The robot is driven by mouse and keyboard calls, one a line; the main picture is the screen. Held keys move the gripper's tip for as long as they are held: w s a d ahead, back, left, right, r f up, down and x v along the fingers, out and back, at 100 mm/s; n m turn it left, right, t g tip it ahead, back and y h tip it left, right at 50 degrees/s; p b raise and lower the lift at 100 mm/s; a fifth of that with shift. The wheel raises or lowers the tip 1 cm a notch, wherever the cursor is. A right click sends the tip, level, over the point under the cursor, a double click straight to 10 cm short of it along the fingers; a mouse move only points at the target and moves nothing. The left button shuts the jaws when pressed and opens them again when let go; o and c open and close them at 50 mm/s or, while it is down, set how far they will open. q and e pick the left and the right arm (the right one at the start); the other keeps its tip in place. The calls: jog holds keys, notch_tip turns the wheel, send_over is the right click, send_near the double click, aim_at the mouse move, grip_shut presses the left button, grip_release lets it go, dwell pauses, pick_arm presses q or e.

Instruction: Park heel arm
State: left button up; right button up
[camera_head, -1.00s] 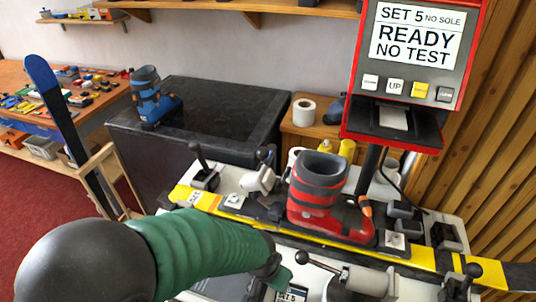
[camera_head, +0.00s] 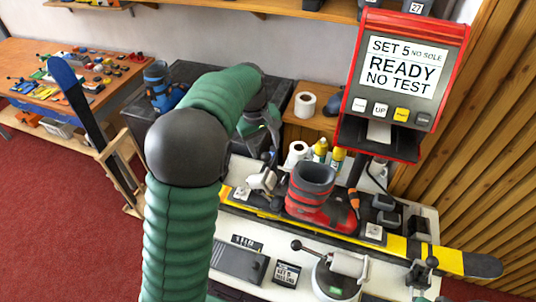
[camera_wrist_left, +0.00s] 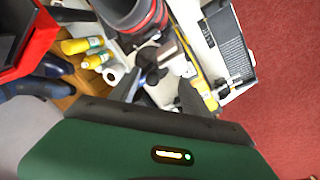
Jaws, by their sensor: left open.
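The heel arm (camera_head: 263,179) is a pale grey clamp with a dark lever, at the heel side of the red and dark grey boot (camera_head: 318,203). My left gripper (camera_head: 270,150) has reached over the bench and is just above and behind the heel arm. In the left wrist view its two dark fingers (camera_wrist_left: 160,92) are apart, with the heel arm's dark knob (camera_wrist_left: 148,58) just beyond and partly between them. I cannot tell whether they touch it. My left arm hides the bench's left end in the head view. My right gripper is not shown.
The boot stands on a yellow ski (camera_head: 456,259). A red display unit (camera_head: 412,60) reading READY NO TEST stands behind at the right. Spray bottles (camera_head: 337,160) and paper rolls (camera_head: 305,105) are behind the boot. A second lever clamp (camera_head: 345,265) is in front.

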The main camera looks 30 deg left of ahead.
aim_at(266, 154)
pick_arm(q)
jog(key=w+a+r+n, duration=0.3)
jog(key=a, duration=0.2)
jog(key=w+f+p, duration=0.1)
jog(key=f, duration=0.4)
jog(key=w+d+f+p, duration=0.1)
jog(key=f, duration=0.4)
jog(key=f+p, duration=0.2)
jog(key=f, duration=0.3)
jog(key=shift+w+d+f, duration=0.25)
jog(key=shift+w+d, duration=0.05)
jog(key=shift+w, duration=0.1)
jog(key=shift+a+f, duration=0.1)
jog(key=shift+f, duration=0.2)
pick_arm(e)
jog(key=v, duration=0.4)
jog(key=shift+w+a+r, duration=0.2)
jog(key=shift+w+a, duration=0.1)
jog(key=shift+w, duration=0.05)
pick_arm(q)
jog(key=shift+c, duration=0.4)
jog(key=shift+d+r, duration=0.1)
jog(key=shift+d, duration=0.1)
jog(key=c, duration=0.5)
grip_shut()
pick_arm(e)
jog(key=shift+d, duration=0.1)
